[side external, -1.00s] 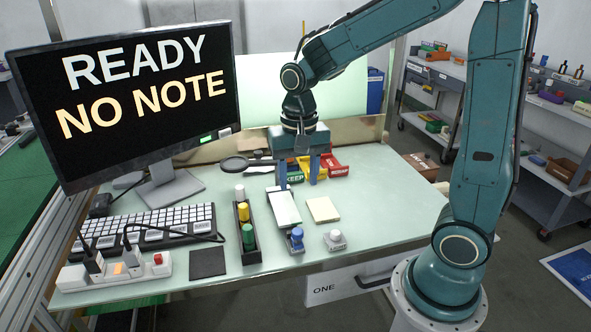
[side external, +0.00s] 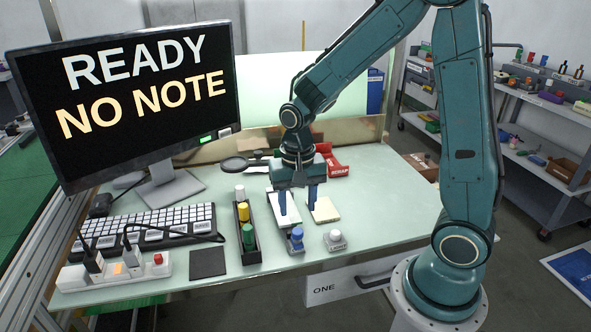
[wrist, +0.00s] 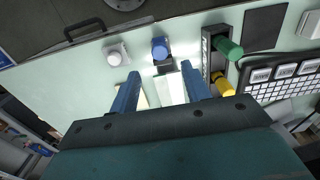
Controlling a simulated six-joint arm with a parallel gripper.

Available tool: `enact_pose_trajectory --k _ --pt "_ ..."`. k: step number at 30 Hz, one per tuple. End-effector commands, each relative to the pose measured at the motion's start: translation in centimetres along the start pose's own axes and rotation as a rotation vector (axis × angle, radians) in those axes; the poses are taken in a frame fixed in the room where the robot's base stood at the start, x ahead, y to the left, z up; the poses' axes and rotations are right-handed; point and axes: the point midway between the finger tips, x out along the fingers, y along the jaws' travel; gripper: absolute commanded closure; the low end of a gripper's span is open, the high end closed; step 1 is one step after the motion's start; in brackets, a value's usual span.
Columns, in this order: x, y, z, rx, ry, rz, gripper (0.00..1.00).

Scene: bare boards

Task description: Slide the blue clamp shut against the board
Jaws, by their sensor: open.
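The blue clamp (side external: 296,241), a blue knob on a small base, sits at the near end of a white board (side external: 279,207) lying on the table. In the wrist view the blue knob (wrist: 160,48) stands beyond my fingertips, with a dark piece between it and the board (wrist: 171,90). I cannot tell whether clamp and board touch. My gripper (side external: 297,208) is open and empty, fingers pointing down over the board, its right finger by a cream pad (side external: 326,211). In the wrist view my gripper (wrist: 160,70) is short of the clamp.
A white-grey knob (side external: 335,240) stands right of the clamp. A dark rack (side external: 251,255) with white, yellow and green pegs stands close on the left. A red tray marked SCRAP (side external: 338,169) is behind. The table's front edge and drawer (side external: 340,286) are near the clamp.

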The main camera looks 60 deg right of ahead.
Motion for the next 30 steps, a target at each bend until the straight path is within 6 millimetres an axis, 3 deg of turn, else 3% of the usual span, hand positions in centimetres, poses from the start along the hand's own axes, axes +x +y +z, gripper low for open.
enact_pose_trajectory --k 15,30 --pt "6.0 0.0 0.1 0.000 -0.002 0.002 0.53" --pt "7.1 0.0 0.0 0.000 0.000 0.000 0.53"
